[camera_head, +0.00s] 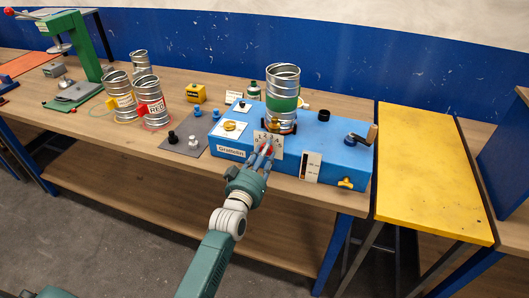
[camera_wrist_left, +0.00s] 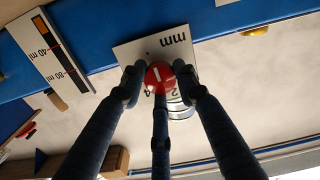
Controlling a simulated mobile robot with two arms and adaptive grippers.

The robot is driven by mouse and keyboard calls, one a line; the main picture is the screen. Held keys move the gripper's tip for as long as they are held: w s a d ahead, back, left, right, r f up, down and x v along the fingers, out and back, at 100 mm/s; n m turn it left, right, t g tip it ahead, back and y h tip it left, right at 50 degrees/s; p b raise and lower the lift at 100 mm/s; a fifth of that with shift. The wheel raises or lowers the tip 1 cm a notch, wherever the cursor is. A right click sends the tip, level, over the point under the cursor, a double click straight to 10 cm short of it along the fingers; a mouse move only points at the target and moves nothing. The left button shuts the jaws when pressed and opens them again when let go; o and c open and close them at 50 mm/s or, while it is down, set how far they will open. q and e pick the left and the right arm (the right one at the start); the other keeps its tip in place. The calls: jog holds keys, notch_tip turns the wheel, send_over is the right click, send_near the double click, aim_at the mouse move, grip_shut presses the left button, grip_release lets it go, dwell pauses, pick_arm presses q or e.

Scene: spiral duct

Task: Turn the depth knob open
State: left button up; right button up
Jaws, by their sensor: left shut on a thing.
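The depth knob (camera_wrist_left: 159,73) is a round red knob with a white pointer line, on a white dial plate (camera_wrist_left: 128,52) marked "mm" and with numbers. The plate sits on the front of a blue machine (camera_head: 333,137). In the head view the knob (camera_head: 268,148) is partly covered by my fingers. My left gripper (camera_head: 265,155) reaches up from below, its arm coming in from the bottom. In the left wrist view its fingers (camera_wrist_left: 160,82) close around the knob, two at the sides and one below. My right gripper is in neither view.
A metal duct with a green band (camera_head: 283,103) stands on the machine above the dial. A crank (camera_head: 358,140) and a yellow valve (camera_head: 346,184) are at its right. Cans (camera_head: 151,103) and small knobs stand left. A yellow table (camera_head: 425,170) is at the right.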

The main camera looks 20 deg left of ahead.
pick_arm(q)
jog(key=shift+f, duration=0.2)
dwell(0.4)
jog(key=o, duration=1.2)
jog(key=shift+c, duration=0.2)
jog(key=s, duration=1.2)
jog(key=shift+a, duration=0.2)
jog(key=s+d+f+m+g+b, duration=0.1)
jog(key=s+f+g, duration=0.25)
jog(key=f, duration=0.95)
jog(key=s+d+f+m+g+b, duration=0.15)
jog(key=s+f, duration=0.35)
jog(key=f, duration=0.7)
jog(key=s+f+g, duration=0.3)
jog(key=s+f, duration=0.2)
jog(key=f, duration=0.8)
jog(key=s+a+f+g, duration=0.2)
jog(key=s+f, duration=0.5)
jog(key=s, duration=0.4)
jog(key=s+a+f+m+g+b, duration=0.1)
jog(key=s+f+g, duration=0.3)
jog(key=s+f, duration=0.4)
jog(key=s+a+f+m+g+b, duration=0.1)
jog(key=s+f, duration=0.6)
jog(key=s, duration=0.8)
jog(key=shift+s+a+f+g+y, duration=0.2)
jog(key=shift+s+a+g+y, duration=0.15)
jog(key=shift+a+g, duration=0.6)
